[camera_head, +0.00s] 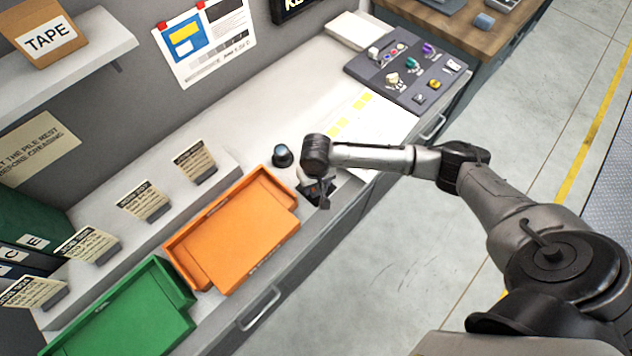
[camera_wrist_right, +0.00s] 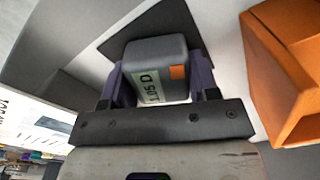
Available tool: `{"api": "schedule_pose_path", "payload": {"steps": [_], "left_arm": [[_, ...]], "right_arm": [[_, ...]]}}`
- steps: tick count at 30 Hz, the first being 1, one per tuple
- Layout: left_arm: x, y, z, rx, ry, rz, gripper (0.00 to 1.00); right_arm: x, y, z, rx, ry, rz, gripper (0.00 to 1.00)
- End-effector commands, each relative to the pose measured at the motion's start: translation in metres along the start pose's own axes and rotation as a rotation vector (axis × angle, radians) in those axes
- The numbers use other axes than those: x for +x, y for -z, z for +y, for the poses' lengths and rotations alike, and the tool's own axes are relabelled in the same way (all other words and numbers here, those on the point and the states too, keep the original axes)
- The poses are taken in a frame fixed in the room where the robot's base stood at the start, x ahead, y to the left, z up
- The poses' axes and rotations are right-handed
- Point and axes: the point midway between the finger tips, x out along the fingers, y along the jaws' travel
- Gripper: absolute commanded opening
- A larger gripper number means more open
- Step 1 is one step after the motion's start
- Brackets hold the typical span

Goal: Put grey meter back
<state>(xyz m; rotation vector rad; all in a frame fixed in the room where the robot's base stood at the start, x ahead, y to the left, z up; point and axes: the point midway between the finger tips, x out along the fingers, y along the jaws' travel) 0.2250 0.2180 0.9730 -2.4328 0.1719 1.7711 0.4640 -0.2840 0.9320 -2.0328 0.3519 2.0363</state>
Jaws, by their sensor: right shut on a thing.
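The grey meter (camera_wrist_right: 153,50) is a small rounded block with a pale display and an orange patch. In the right wrist view it sits between the two fingers of my right gripper (camera_wrist_right: 158,84), which is shut on it. A dark flat pad (camera_wrist_right: 181,22) shows behind and around the meter; I cannot tell whether the meter touches it. In the head view my right gripper (camera_head: 319,192) points down at the counter's front edge, just right of the orange tray, and mostly hides the meter. My left gripper is not in view.
An orange tray (camera_head: 238,235) and a green tray (camera_head: 128,318) stand on the counter to the left. A dark round object (camera_head: 282,155) stands just behind the gripper.

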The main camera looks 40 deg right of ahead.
Motion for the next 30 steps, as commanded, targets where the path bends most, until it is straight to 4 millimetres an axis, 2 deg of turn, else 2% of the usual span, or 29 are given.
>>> {"api": "schedule_pose_path", "payload": {"steps": [8, 9, 17, 26, 30], "left_arm": [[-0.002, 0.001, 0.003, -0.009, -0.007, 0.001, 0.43], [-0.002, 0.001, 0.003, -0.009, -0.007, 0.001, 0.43], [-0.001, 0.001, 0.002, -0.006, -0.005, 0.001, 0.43], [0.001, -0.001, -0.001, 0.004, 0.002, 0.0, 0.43], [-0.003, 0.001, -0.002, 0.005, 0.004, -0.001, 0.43]], "right_arm": [[0.001, 0.0, 0.0, 0.001, 0.0, 0.0, 0.29], [0.002, 0.0, 0.0, 0.001, 0.0, 0.0, 0.56], [0.002, 0.0, 0.0, 0.001, 0.0, 0.0, 0.8], [-0.001, 0.001, 0.0, 0.0, 0.0, 0.002, 0.8], [-0.018, 0.001, 0.0, 0.001, 0.002, 0.002, 0.8]]}}
